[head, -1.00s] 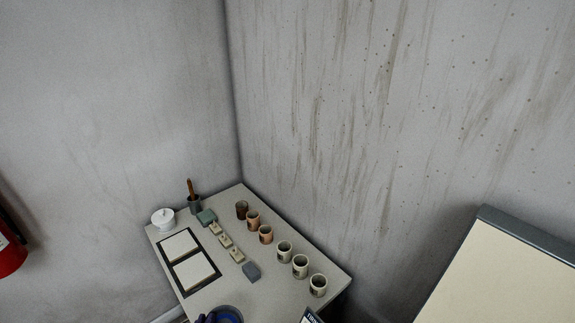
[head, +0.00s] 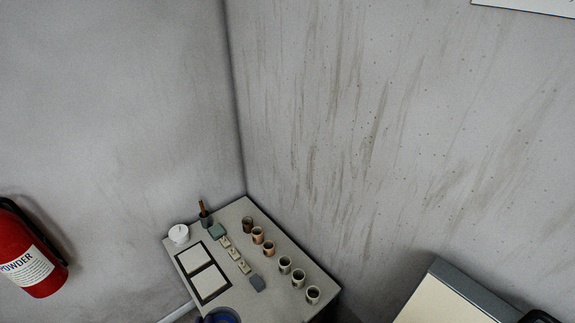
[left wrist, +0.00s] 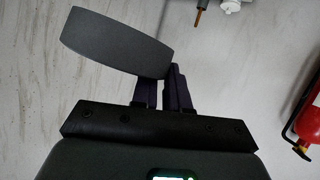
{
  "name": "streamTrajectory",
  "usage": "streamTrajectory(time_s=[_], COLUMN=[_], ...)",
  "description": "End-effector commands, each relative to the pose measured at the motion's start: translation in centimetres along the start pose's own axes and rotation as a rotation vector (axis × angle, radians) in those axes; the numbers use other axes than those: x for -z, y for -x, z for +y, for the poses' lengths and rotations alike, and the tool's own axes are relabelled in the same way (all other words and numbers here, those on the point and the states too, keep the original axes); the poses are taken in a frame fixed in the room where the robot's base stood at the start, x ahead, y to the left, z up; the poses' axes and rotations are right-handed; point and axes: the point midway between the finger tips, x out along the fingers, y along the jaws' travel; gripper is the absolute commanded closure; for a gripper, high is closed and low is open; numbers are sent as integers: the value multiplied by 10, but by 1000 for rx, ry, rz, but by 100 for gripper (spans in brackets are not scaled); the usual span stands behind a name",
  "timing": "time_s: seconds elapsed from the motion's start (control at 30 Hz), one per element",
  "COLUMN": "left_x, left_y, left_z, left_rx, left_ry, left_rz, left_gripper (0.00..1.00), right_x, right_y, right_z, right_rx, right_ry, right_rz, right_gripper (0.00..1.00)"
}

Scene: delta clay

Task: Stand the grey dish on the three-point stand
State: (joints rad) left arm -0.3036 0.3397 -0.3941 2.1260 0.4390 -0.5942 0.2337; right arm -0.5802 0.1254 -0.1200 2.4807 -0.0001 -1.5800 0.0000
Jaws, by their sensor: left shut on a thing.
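The grey dish (left wrist: 117,42) shows in the left wrist view as a flat, dark grey piece with rounded corners, tilted. My left gripper (left wrist: 168,75) is shut on its lower right edge and holds it up, with a pale streaked wall behind. In the head view I cannot make out the dish. A row of small beige pieces (head: 234,254) with dark marks lies on the table; they are too small to tell whether one is the three-point stand. My right gripper is in neither view.
The table (head: 250,305) stands in the corner, with several cups (head: 269,248) along its right side. A red extinguisher (head: 30,260) hangs on the left wall.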

Motion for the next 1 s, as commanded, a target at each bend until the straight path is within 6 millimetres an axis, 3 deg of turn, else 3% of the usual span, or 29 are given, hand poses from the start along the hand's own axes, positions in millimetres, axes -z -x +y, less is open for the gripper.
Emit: streamTrajectory(time_s=[0.03, 0.2, 0.7, 0.87, 1.0], left_x=[9, 14, 12, -23, -83], left_y=[5, 10, 10, 4, -24], left_z=[1, 0, 5, 26, 42], left_rx=[1, 4, 7, -55, -137], left_ry=[1, 2, 24, 11, -10], left_rz=[1, 1, -2, -20, -28], left_gripper=[100, 100, 100, 100, 100], right_x=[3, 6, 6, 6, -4], right_y=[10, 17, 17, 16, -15], right_z=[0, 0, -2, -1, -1], right_rx=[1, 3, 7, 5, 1], right_ry=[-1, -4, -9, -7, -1], right_rz=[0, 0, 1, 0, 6], right_gripper=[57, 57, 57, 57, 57])
